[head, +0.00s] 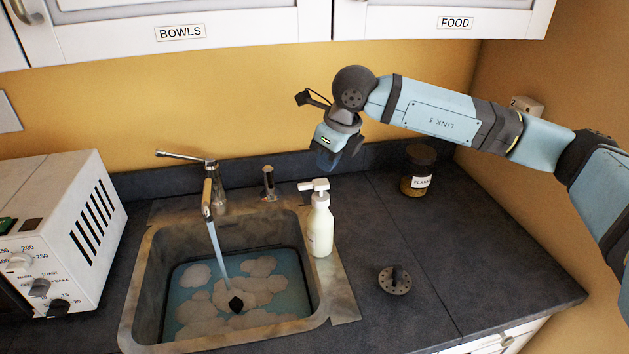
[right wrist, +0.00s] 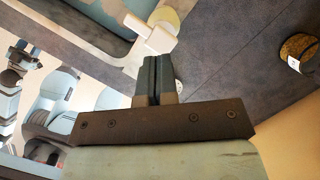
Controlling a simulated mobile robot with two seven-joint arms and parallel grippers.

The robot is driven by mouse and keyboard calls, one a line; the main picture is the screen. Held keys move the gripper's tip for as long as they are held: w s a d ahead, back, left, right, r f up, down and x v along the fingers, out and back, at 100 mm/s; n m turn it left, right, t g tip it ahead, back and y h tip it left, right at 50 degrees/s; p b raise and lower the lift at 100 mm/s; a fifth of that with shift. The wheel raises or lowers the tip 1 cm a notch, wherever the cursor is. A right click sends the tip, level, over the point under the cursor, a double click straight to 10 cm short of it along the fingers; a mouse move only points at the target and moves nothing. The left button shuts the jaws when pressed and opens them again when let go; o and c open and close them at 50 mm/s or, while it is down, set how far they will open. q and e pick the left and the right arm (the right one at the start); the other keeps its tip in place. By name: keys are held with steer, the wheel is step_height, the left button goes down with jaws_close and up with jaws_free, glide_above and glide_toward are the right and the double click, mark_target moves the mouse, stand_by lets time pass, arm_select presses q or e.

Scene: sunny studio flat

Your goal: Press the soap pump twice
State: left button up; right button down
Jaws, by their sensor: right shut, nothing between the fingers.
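The soap pump (head: 320,228) is a cream bottle with a white pump head (head: 316,185). It stands upright on the right rim of the sink. My right gripper (head: 326,165) is shut and empty, its fingers pointing down just above the pump head, with a small gap in the head view. In the right wrist view, the closed fingertips (right wrist: 160,60) appear close to the white pump head (right wrist: 152,36), with part of the bottle (right wrist: 165,14) beyond it. My left gripper is in neither view.
The tap (head: 214,190) runs water into the sink (head: 140,300), which holds foamy water. A jar (head: 419,172) stands at the back right and a dark strainer plug (head: 394,280) lies on the counter. A toaster oven (head: 70,225) stands left. Cupboards (head: 440,22) hang above.

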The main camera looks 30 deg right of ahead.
mark_target(327, 184)
steer(key=shift+r+p, duration=0.6)
steer(key=shift+r, duration=1.25)
